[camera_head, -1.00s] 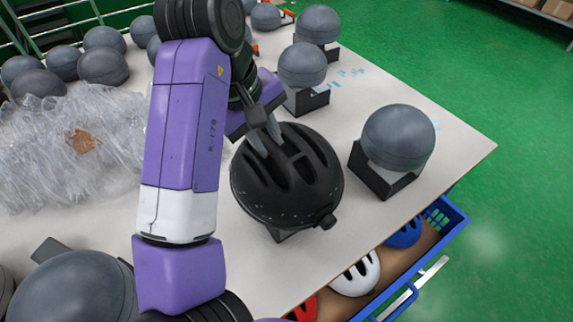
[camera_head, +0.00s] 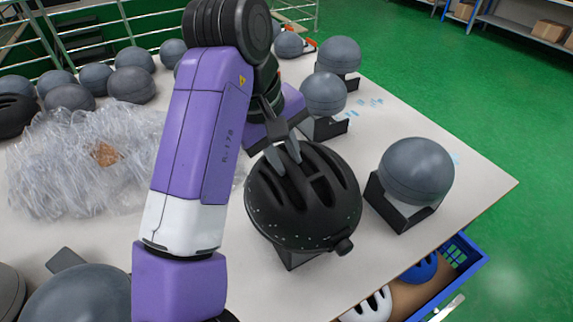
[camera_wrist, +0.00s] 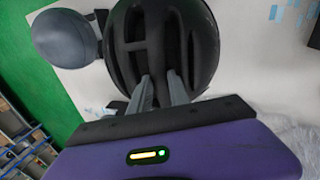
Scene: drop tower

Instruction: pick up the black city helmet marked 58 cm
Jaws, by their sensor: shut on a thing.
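A black vented helmet (camera_head: 318,215) is near the middle of the head view, with a small dark knob on its lower right rim. A dark stand shows under it, and I cannot tell whether the helmet rests on it. No size mark is readable. My gripper (camera_head: 288,160) comes from above and is shut on the helmet, its fingers in the top vents. In the wrist view the helmet (camera_wrist: 200,50) fills the upper middle, and my gripper's fingers (camera_wrist: 159,88) reach into its slots.
A grey headform on a black stand (camera_head: 416,172) is close right of the helmet. Several more grey headforms and clear plastic wrap (camera_head: 75,165) cover the left of the white table (camera_head: 470,185). Another black helmet (camera_head: 14,115) is at the left edge. A blue crate (camera_head: 462,262) with helmets is below.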

